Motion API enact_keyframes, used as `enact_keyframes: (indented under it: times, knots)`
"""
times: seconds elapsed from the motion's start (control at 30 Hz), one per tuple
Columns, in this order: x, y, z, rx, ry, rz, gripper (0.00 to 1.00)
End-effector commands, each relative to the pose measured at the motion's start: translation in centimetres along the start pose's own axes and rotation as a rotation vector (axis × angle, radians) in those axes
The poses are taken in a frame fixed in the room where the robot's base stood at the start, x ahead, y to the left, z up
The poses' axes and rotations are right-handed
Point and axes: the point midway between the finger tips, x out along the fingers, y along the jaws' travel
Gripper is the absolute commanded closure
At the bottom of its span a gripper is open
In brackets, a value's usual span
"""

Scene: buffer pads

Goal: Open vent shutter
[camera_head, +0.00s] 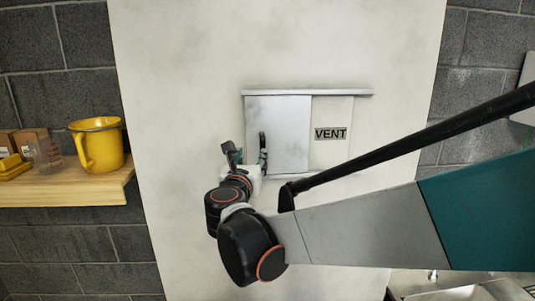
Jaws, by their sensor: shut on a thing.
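The vent shutter (287,118) is a plain light-grey panel on the pale wall board, set between a top rail and a bottom rail. It stands at the left part of the rails, with a pale area bearing a "VENT" label (331,134) to its right. A dark upright handle (262,141) is at the shutter's left edge. My gripper (248,157) is at this left edge, shut on the handle. The exact finger contact is small and partly hidden by my wrist.
The top rail (345,92) runs on to the right past the label. A yellow mug (97,144) and small boxes stand on a wooden shelf (75,188) at left. A sink (470,290) is at lower right. My arm crosses the lower right.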

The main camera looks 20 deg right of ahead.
Motion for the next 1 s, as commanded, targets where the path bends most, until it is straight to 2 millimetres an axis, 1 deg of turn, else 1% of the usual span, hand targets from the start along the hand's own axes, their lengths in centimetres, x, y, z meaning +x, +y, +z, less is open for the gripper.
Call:
enact_keyframes:
  times: [0.03, 0.2, 0.3, 0.47, 1.0]
  knots:
    - [-6.2, -3.5, -0.5, 0.000, 0.000, 0.017, 0.68]
    - [-9.0, -3.7, -0.7, 0.004, 0.002, 0.011, 0.68]
    - [-8.7, -4.8, -2.8, 0.097, 0.041, -0.012, 0.68]
    - [-8.9, -6.0, -5.4, 0.232, 0.094, -0.040, 0.68]
    - [-10.6, -9.6, -14.3, 0.687, 0.260, -0.164, 0.68]
